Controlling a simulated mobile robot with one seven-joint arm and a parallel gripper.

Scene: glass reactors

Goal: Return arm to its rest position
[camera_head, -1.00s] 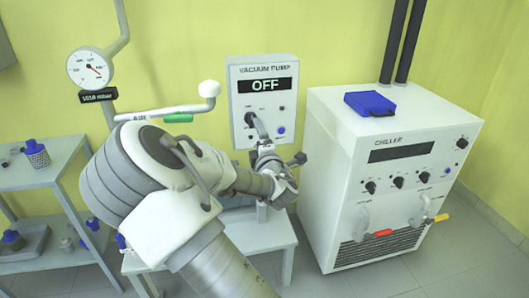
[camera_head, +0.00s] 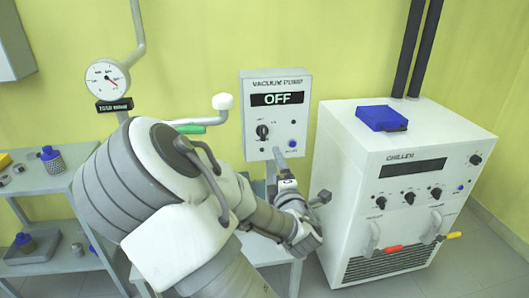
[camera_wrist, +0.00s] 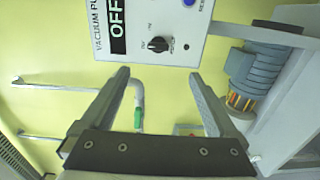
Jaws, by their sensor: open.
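My arm reaches from the bottom of the head view toward the vacuum pump panel (camera_head: 276,118), whose display reads OFF. My gripper (camera_head: 278,154) is just below the panel's lower edge, mostly hidden by my wrist. In the wrist view my gripper (camera_wrist: 160,82) shows two fingers spread wide with nothing between them. The panel (camera_wrist: 150,25) and its black knob (camera_wrist: 157,44) lie beyond the fingertips, apart from them. The knob (camera_head: 262,131) is also visible in the head view, clear of my gripper.
The white chiller (camera_head: 390,190) stands at right with a blue box (camera_head: 381,118) on top. A grey shelf (camera_head: 55,182) with bottles is at left. A gauge (camera_head: 107,80) and a pipe with a green handle (camera_head: 190,129) are on the wall. A motor (camera_wrist: 252,75) shows in the wrist view.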

